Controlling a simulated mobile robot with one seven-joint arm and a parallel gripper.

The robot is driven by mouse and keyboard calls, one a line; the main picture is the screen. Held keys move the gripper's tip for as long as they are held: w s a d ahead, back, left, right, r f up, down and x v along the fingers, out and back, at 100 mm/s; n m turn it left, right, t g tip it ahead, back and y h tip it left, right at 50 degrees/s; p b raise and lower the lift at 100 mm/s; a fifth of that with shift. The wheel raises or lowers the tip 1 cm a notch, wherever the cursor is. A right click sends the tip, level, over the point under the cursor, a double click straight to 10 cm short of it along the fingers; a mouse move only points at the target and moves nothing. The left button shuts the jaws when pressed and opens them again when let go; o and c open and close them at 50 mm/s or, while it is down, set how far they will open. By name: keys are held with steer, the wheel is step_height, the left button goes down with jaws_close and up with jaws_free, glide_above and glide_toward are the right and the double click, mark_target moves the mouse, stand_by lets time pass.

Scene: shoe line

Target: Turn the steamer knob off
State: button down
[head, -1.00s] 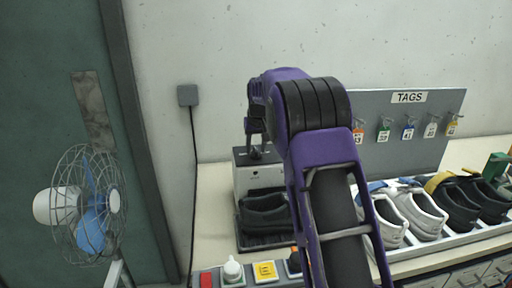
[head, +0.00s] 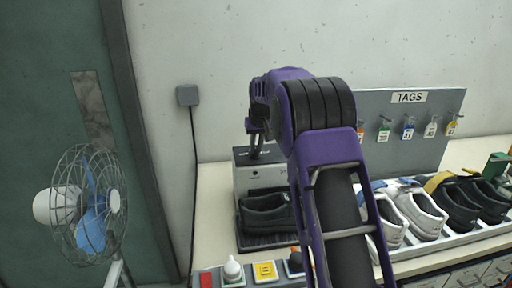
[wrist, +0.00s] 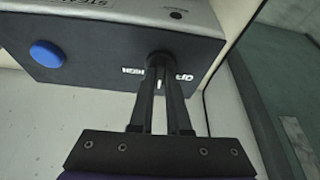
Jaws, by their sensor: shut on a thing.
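My gripper (head: 254,150) reaches down to the top of the steamer. In the wrist view my gripper (wrist: 161,62) has both fingers closed around the small dark knob (wrist: 158,60). The fingers hide most of the knob. A short white mark shows between them, close to the printed lettering, but I cannot tell the knob's setting clearly.
A dark shoe (head: 266,213) sits in front of the steamer. A rack of shoes (head: 420,215) and a tags board (head: 400,120) stand to the right. A white bottle (head: 232,268) and yellow block (head: 265,271) are at the front. A fan (head: 88,205) stands left.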

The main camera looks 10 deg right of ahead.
steer(key=n, duration=0.2)
steer(key=n+y, duration=0.1)
steer(key=n, duration=0.1)
steer(key=n+y, duration=0.1)
steer(key=shift+w+d+n+g, duration=0.1)
steer(key=shift+d+n+g, duration=0.2)
steer(key=shift+n, duration=0.1)
steer(key=n+g, duration=0.1)
steer(key=n, duration=0.1)
steer(key=n+y, duration=0.1)
steer(key=n, duration=0.2)
steer(key=shift+g+y, duration=0.3)
steer(key=shift+g, duration=0.1)
steer(key=shift+n, duration=0.4)
steer(key=c, duration=0.9)
jaws_free()
steer(key=shift+r, duration=0.1)
steer(key=v, duration=1.1)
steer(key=shift+d+r, duration=0.15)
steer(key=shift+r, duration=0.2)
